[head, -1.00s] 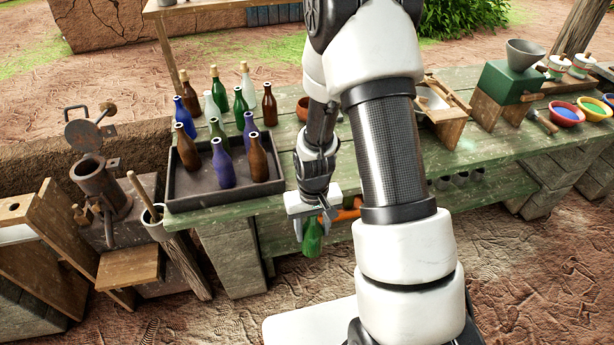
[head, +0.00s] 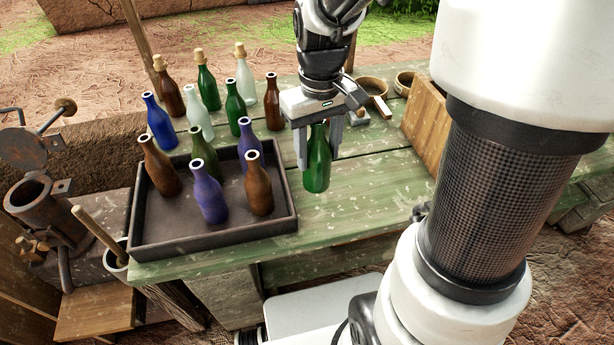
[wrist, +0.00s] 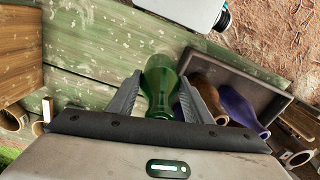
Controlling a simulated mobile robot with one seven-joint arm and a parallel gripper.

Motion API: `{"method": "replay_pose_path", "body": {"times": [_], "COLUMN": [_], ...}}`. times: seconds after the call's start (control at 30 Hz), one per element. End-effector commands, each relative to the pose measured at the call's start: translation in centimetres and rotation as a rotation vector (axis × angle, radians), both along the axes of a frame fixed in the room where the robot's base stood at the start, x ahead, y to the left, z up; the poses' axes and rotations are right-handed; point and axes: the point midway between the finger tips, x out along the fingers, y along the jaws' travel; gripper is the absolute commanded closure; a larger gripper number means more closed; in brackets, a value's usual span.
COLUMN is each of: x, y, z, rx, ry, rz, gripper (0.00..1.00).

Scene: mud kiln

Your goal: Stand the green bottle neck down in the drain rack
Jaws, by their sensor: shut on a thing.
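A green bottle (head: 318,165) hangs between the fingers of my gripper (head: 318,158), which is shut on it. Its broad end points down and its upper part is partly hidden by the gripper. It appears above the green bench top (head: 370,185), right of the dark tray; I cannot tell how high. The wrist view shows the same bottle (wrist: 160,80) between my two fingers. I cannot pick out the drain rack for sure in the current views.
A dark tray (head: 185,240) holds several brown, purple and green bottles close to my gripper's left. More bottles, some corked, stand behind it. A wooden stand (head: 425,115) is at the right. The bench between tray and stand is mostly clear.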

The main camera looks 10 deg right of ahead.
Motion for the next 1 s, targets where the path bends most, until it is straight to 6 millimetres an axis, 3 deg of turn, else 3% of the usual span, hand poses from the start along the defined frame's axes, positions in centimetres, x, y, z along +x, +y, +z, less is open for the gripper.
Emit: {"method": "replay_pose_path", "body": {"times": [0.2,0.43,0.6,1.0], "x": [-0.1,-0.1,-0.1,0.0], "y": [0.0,0.0,0.0,0.0], "z": [-4.3,-6.1,-8.6,-9.4], "rx": [0.0,0.0,0.0,0.0], "ry": [0.005,0.003,0.005,0.001], "rz": [0.0,0.0,0.0,0.0], "gripper": [0.79,0.79,0.79,0.79]}}
